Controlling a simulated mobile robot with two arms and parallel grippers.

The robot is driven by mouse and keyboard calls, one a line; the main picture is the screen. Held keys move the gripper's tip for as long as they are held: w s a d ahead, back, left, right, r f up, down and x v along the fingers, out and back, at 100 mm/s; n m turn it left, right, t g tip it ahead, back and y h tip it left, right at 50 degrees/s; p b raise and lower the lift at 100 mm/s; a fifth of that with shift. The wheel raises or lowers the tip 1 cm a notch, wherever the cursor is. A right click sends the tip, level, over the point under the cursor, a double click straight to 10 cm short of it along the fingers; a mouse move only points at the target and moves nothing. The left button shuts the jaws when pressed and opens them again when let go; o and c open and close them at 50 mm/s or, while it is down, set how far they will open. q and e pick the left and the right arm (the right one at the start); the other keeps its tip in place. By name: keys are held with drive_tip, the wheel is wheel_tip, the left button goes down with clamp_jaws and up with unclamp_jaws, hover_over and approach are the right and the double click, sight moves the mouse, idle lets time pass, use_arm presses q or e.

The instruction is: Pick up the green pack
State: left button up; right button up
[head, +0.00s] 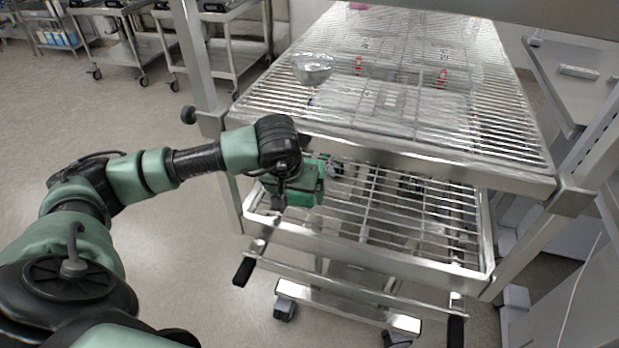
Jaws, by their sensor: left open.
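A green pack (307,188) sits at the left end of the lower wire rack, under the upper shelf. My left arm reaches in from the left, and its gripper (283,188) is open at the near left side of the pack. The gripper and wrist cover part of the pack. I cannot tell whether the fingers touch it. My right gripper is out of view.
The upper wire shelf (515,160) of the metal rack overhangs the pack closely. A clear bowl (312,68) and wrapped clear packs with red marks lie on it. The lower rack's front rail (375,247) runs below the pack. Metal carts (225,50) stand behind left.

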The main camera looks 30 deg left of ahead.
sight(299, 200)
use_arm(q)
drive_tip(key=shift+w+a+f+p, duration=0.1)
drive_tip(key=shift+a+f+p, duration=0.05)
drive_tip(key=shift+f+p, duration=0.45)
drive_tip(key=p+x, duration=0.1)
drive_tip(key=x, duration=0.3)
drive_tip(key=shift+w+r, duration=0.1)
drive_tip(key=shift+w, duration=0.25)
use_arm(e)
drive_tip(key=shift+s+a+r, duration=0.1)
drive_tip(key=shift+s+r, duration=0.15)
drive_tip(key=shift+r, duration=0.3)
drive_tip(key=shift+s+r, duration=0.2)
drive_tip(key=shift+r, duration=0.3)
use_arm(q)
drive_tip(key=c, duration=1.7)
drive_tip(key=shift+c, duration=0.2)
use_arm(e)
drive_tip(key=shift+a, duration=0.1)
